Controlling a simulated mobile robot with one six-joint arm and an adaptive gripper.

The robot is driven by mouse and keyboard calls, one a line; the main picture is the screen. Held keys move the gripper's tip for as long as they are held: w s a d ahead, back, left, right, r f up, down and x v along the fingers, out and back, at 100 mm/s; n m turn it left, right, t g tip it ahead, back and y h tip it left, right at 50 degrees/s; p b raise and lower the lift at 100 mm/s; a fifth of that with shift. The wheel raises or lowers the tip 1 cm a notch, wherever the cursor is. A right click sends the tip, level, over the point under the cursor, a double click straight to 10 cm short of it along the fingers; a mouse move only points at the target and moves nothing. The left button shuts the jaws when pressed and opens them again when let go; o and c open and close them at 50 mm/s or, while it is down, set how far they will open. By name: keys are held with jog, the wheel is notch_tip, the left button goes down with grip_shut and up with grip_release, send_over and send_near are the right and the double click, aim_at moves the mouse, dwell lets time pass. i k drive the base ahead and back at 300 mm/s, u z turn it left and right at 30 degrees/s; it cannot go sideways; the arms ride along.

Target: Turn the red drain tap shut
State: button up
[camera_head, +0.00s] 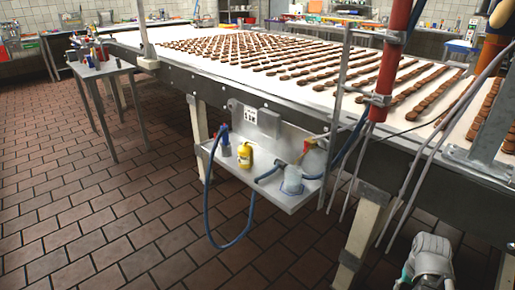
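A small red piece (308,146), which may be the red drain tap, shows above the right part of a metal side shelf on the conveyor table. It is too small for me to tell its handle's position. My gripper (430,262) is at the lower right, well below and to the right of the red piece and apart from it. Only its grey upper housing shows clearly. Its fingertips are not clear, so I cannot tell whether it is open or holds anything.
The metal shelf (300,203) holds a yellow bottle (245,155), a blue sprayer (224,138) and clear containers (292,182). A blue hose (208,215) hangs below. A red vertical pipe (394,65) and thin metal rods stand at right. The tiled floor (110,215) at left is clear.

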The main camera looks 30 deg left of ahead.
aim_at(307, 145)
jog(key=u, duration=1.15)
